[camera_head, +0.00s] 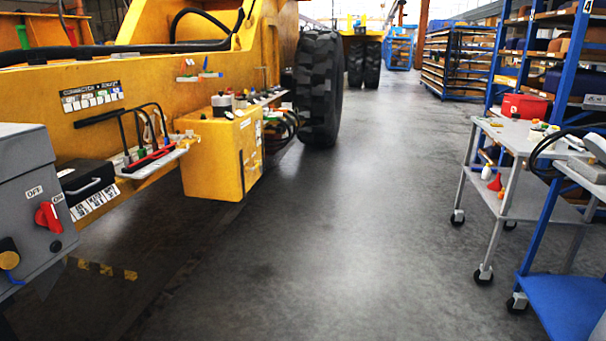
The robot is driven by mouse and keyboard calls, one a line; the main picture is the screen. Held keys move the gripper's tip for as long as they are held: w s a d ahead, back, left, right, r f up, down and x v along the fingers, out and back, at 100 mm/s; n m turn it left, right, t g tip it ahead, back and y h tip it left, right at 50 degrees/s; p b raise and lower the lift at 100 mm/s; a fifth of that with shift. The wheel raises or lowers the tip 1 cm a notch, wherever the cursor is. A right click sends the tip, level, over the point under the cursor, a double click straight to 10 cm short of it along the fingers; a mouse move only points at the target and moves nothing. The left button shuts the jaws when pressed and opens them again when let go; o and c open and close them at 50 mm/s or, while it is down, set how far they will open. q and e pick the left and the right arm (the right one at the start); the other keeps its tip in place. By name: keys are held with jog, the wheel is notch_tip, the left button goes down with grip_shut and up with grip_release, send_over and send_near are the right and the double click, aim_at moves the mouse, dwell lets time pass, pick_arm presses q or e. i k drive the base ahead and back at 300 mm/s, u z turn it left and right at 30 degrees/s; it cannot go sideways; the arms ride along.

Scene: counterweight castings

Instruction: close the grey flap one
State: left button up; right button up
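No flap can be told for certain in the head view. A grey metal box (32,190) stands at the left edge, with a red rotary switch (48,215) beside the word OFF and a yellow-and-black knob (9,260) below it. A small dark grey angled piece (50,278) shows under the box's right lower edge; I cannot tell what it is. Neither of my grippers is in view.
A yellow machine (150,85) with a large black tyre (320,88) fills the left. A yellow box (222,155) juts from its side. A grey wheeled cart (520,135) and blue stand (565,305) are at right. The middle floor (340,240) is clear.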

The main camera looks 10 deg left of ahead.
aim_at(153, 117)
jog(key=i, duration=1.45)
jog(key=u, duration=1.3)
jog(key=k, duration=0.6)
jog(key=z, duration=0.9)
jog(key=i, duration=1.15)
jog(key=z, duration=0.55)
jog(key=i, duration=1.6)
jog(key=u, duration=0.65)
